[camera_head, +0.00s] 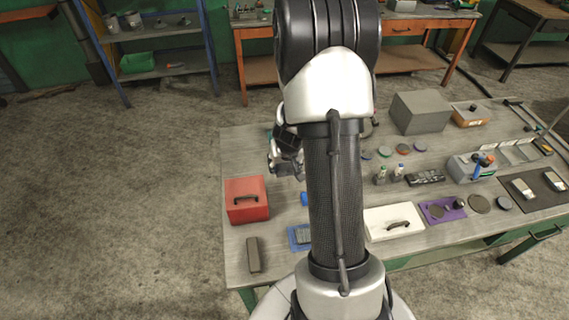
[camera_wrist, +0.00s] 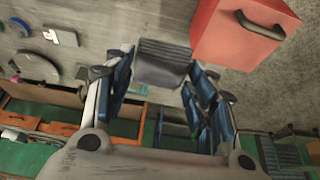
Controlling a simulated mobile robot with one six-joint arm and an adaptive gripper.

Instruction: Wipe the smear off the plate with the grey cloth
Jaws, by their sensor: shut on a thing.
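My gripper (camera_wrist: 163,75) is shut on a dark grey, ribbed, block-like thing, taken as the grey cloth (camera_wrist: 162,62), between its blue-padded fingers in the wrist view. In the head view my gripper (camera_head: 284,164) is partly hidden by my arm, above the far left part of the table (camera_head: 240,150); the cloth is not clear there. No plate with a smear can be made out for sure. A dark grey round thing (camera_wrist: 36,68) lies at the left of the wrist view. My arm hides the middle of the table in the head view.
A red box with a handle (camera_head: 246,200) stands near the left table edge; it also shows in the wrist view (camera_wrist: 240,30). A dark block (camera_head: 254,254), a blue tray (camera_head: 292,239), a white box (camera_head: 393,223) and a grey box (camera_head: 420,112) stand around the table.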

